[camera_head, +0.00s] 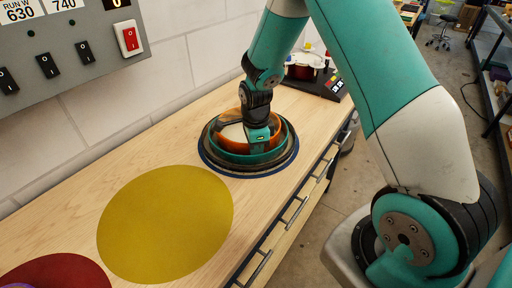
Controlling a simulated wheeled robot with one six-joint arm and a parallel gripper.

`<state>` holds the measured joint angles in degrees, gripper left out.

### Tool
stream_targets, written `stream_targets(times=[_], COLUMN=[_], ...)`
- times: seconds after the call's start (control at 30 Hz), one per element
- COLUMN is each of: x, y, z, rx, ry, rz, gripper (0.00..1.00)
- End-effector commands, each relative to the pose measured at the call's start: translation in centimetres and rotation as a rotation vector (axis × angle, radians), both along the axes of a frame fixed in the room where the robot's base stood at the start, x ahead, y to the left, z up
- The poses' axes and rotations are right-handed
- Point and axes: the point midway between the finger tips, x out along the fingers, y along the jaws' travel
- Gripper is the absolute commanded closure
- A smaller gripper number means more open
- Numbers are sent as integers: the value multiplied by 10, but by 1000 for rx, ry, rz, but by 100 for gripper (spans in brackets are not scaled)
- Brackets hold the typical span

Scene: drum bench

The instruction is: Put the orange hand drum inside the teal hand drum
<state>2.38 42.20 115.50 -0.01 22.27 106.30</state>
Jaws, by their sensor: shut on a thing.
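The teal hand drum (234,158) lies on a dark blue round mat (252,173) at the middle of the bench. The orange hand drum (241,117) shows within the teal drum's rim, with its far left edge standing a little higher. I cannot tell whether it rests flat or is held slightly tilted. My gripper (257,143) reaches down from above at the right of the drums and is shut on the orange drum's rim. The gripper and wrist hide part of the orange drum.
A yellow round mat (165,222) lies bare in front, and a dark red mat (58,273) is partly cut off at lower left. A red pot (303,68) stands on a dark device (330,84) behind. A switch panel (75,50) hangs on the wall at left.

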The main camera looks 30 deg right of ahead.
Motion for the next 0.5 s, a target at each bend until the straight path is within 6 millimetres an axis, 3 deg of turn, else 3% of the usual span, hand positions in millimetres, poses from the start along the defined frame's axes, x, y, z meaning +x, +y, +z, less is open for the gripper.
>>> stream_targets(times=[0.1,0.17,0.2,0.5], x=[0,0,0,0], y=[0,0,0,0], z=[-5,-4,-4,2], rx=[0,0,0,0], ry=[-1,0,0,0], rz=[0,0,0,0], gripper=[100,83,82,82])
